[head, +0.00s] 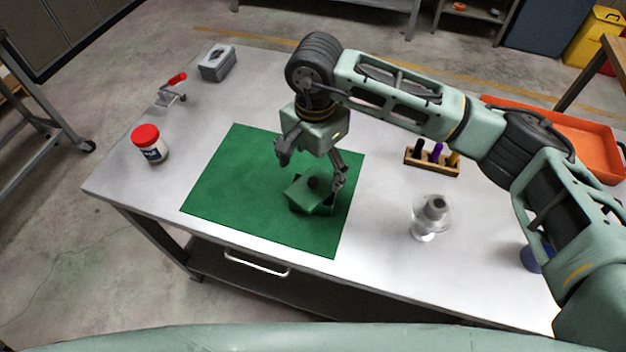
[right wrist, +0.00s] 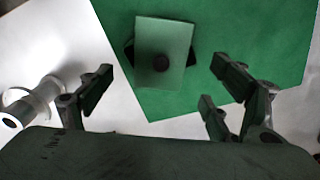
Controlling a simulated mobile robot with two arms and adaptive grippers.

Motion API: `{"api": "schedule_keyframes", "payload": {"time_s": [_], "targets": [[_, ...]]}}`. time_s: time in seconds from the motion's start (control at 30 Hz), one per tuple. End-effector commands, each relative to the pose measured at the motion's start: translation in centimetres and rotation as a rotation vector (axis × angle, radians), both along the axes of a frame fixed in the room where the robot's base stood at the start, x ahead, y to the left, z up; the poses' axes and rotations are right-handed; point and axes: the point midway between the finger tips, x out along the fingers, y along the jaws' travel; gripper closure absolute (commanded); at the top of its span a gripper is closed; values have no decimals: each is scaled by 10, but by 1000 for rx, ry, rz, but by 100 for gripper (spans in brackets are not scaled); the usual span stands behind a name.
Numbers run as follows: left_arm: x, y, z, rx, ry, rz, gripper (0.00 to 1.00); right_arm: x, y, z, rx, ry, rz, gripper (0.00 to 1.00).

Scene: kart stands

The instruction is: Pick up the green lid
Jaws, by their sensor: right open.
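The green lid (head: 309,189) is a flat square with a dark round knob. It rests on a dark green box, slightly askew to it, on the green mat (head: 225,190). In the right wrist view the lid (right wrist: 165,52) lies ahead of the fingertips, with the box (right wrist: 129,52) showing past its sides. My right gripper (head: 312,170) is open and empty, just above and behind the lid in the head view. In the right wrist view its fingers (right wrist: 160,85) are spread wide, with the knob between their lines. My left gripper is not in view.
A glass jar with a grey stopper (head: 431,218) stands right of the mat. A wooden block with markers (head: 433,161) and an orange tray (head: 575,137) are farther right. A red-capped jar (head: 149,143), a red-handled clamp (head: 172,90) and a grey box (head: 217,63) stand at left.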

Motion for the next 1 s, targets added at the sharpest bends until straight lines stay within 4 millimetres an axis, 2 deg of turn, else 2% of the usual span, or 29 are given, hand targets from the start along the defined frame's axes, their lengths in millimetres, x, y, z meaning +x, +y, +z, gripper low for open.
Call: {"api": "schedule_keyframes", "payload": {"time_s": [0.1, 0.23, 0.4, 0.6, 1.0], "targets": [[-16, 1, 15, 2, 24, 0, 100, -3, 0, -13, -2, 6, -3, 17], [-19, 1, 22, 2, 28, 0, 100, -4, 0, -33, 0, 4, -3, 17], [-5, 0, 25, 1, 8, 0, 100, -3, 1, -47, 0, 0, -1, 17], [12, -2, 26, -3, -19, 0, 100, -3, 1, -48, 0, -1, -1, 17], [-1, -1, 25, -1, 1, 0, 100, -3, 1, -47, 1, -1, -2, 52]]}}
